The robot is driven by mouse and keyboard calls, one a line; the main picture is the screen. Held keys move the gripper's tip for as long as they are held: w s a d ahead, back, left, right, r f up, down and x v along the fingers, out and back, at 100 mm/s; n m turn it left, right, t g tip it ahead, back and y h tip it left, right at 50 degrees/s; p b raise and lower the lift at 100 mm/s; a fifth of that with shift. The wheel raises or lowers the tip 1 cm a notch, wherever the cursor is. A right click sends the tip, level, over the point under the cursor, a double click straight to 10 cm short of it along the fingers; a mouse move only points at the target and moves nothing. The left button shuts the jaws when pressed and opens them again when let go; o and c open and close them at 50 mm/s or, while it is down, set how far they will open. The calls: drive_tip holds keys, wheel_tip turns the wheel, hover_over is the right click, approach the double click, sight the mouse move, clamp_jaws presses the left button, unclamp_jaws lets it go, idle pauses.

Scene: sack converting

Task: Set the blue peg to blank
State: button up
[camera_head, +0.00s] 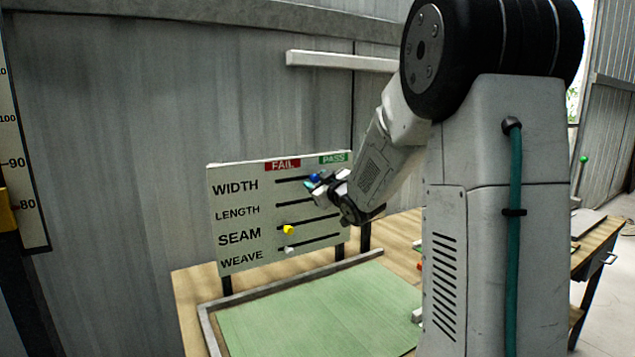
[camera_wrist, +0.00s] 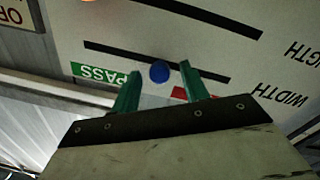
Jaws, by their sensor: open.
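The white board (camera_head: 240,225) has rows WIDTH, LENGTH, SEAM and WEAVE, with a red FAIL label (camera_head: 283,165) and a green PASS label (camera_head: 333,158) on top. The blue peg (camera_head: 314,177) is on the WIDTH slot, about midway between FAIL and PASS. My gripper (camera_head: 317,182) is at the board by this peg. In the wrist view, which shows the board upside down, the blue peg (camera_wrist: 159,72) is between the green fingertips of my open gripper (camera_wrist: 160,80), with gaps on both sides.
A yellow peg (camera_head: 288,229) is on the SEAM slot and a white peg (camera_head: 289,249) on the WEAVE slot, both towards the left. My gripper partly hides the LENGTH slot. A green mat (camera_head: 320,310) inside a grey frame lies clear below the board.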

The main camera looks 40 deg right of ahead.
drive_tip(key=s+a, duration=0.1)
drive_tip(key=s, duration=0.6)
drive_tip(key=shift+a, duration=0.15)
drive_tip(key=s+f+m+g+h, duration=0.2)
drive_tip(key=s+f+m+g, duration=0.3)
drive_tip(key=s+f+g, duration=0.6)
drive_tip(key=s+a+r+n+g+y, duration=0.1)
drive_tip(key=s+a+g+y, duration=0.4)
drive_tip(key=s+a, duration=1.6)
drive_tip(key=a+r, duration=0.1)
drive_tip(key=a, duration=0.3)
drive_tip(key=shift+s+a+r+n, duration=0.3)
drive_tip(key=shift+s+a, duration=0.05)
